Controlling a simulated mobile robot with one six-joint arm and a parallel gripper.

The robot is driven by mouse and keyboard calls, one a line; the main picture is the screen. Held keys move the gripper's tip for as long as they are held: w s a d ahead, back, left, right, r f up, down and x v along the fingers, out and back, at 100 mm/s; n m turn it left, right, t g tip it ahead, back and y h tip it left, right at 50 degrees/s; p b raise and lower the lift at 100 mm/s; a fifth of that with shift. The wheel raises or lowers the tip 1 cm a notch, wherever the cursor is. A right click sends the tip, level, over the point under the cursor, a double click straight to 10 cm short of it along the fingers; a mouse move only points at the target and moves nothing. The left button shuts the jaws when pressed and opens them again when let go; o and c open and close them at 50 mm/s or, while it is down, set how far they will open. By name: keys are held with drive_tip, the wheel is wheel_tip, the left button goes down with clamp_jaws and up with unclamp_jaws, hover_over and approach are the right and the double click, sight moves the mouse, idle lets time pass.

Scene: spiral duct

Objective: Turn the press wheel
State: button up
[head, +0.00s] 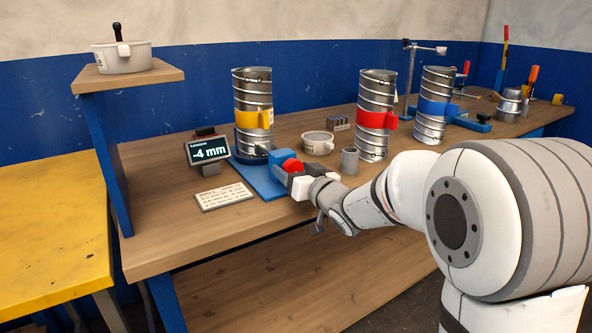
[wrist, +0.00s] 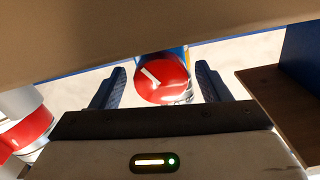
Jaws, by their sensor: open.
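The press wheel (head: 292,166) is a red knob on the front of a blue press (head: 258,182) on the wooden bench. In the wrist view the red wheel (wrist: 162,79) shows a white bar mark lying aslant. A spiral duct with a yellow band (head: 253,119) stands upright at the back of the press.
A display (head: 209,152) reads -4 mm, with a white card (head: 223,193) in front. A grey cup (head: 349,161) and a round pan (head: 317,142) stand right of the press. Ducts with a red band (head: 376,120) and a blue band (head: 437,107) stand further right.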

drive_tip(key=v, duration=0.7)
drive_tip(key=shift+s+d+p, duration=0.15)
drive_tip(key=shift+s+p, duration=0.1)
drive_tip(key=shift+p, duration=0.15)
drive_tip(key=s+d+r+m+g+h+p, duration=0.45)
drive_tip(key=s+d+h+p, duration=0.35)
drive_tip(key=d+h+p, duration=0.4)
drive_tip(key=s+d+r+g+y+p, duration=0.2)
drive_tip(key=s+g+p, duration=0.5)
drive_tip(key=s, duration=1.2)
drive_tip(key=shift+s+g, duration=0.4)
drive_tip(key=shift+g, duration=0.05)
drive_tip(key=shift+d+r+m, duration=0.1)
drive_tip(key=shift+d+m, duration=0.05)
drive_tip(key=shift+m, duration=0.1)
